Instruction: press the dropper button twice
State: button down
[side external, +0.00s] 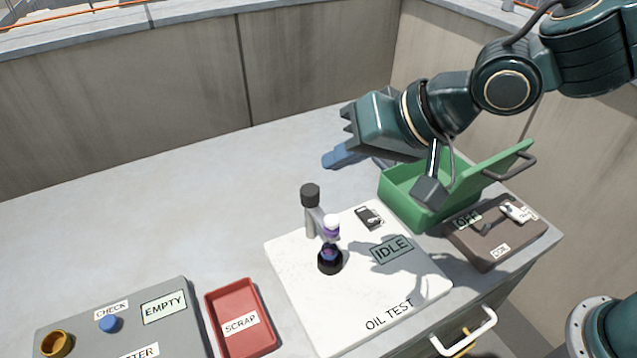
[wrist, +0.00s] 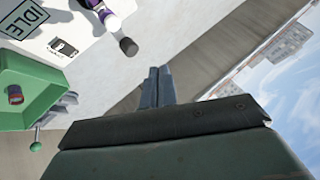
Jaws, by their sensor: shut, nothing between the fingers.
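The dropper (side external: 331,230), purple with a white top, stands over a round black holder (side external: 329,262) on the white OIL TEST board (side external: 350,315). Behind it rises a grey post with a black cap (side external: 310,194); the cap also shows in the wrist view (wrist: 128,46). The dropper is partly cut off at the top of the wrist view (wrist: 109,18). I cannot tell for sure which part is its button. The display (side external: 391,249) reads IDLE. My gripper (side external: 346,120) is shut and empty, above and behind the board, apart from the dropper. Its closed fingers show in the wrist view (wrist: 157,86).
A brown unit (side external: 495,235) reads OFF. A red SCRAP tray (side external: 240,318) and grey tester (side external: 180,330) reading EMPTY lie left. Walls close the back; the back-left table is clear.

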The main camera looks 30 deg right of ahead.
send_near(326, 218)
jog(key=shift+w+a+f, duration=0.45)
jog(key=shift+w+a, duration=0.05)
jog(key=shift+w, duration=0.2)
jog(key=shift+w+a+f, duration=0.45)
jog(key=shift+w+a, duration=0.05)
jog(key=shift+w, duration=0.2)
jog(key=shift+w+a+f, duration=0.45)
jog(key=shift+w+f, duration=0.05)
jog(key=shift+w, duration=0.2)
jog(key=shift+f, duration=1.05)
dwell(1.8)
jog(key=shift+r, duration=1.1)
jog(key=shift+r, duration=0.15)
jog(key=shift+r, duration=2.35)
